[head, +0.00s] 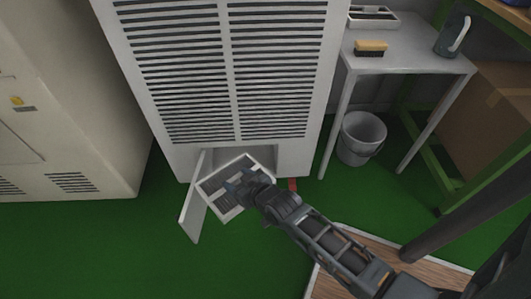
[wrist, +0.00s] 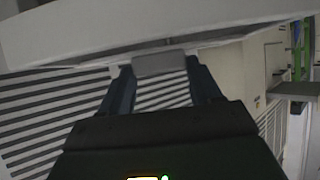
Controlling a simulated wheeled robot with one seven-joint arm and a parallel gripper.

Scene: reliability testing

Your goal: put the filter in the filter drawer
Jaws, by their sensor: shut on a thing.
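The filter (head: 217,197), a white frame with grey slats inside, is tilted in front of the opening low in the white louvred cabinet (head: 230,75). My gripper (head: 240,187) is shut on it from above; in the wrist view the fingers (wrist: 162,80) close on a grey tab (wrist: 160,64). The filter drawer space appears to be the dark opening (head: 262,154), with its white door (head: 193,205) swung open on the left. The filter's far edge overlaps the opening in the head view; whether it is inside I cannot tell.
A small red object (head: 293,184) is at the opening's right. A grey bucket (head: 361,137) stands under a side table (head: 400,60) holding a brush (head: 371,48), a white tray and a jug. A beige cabinet (head: 60,100) is at left. Green floor in front is clear.

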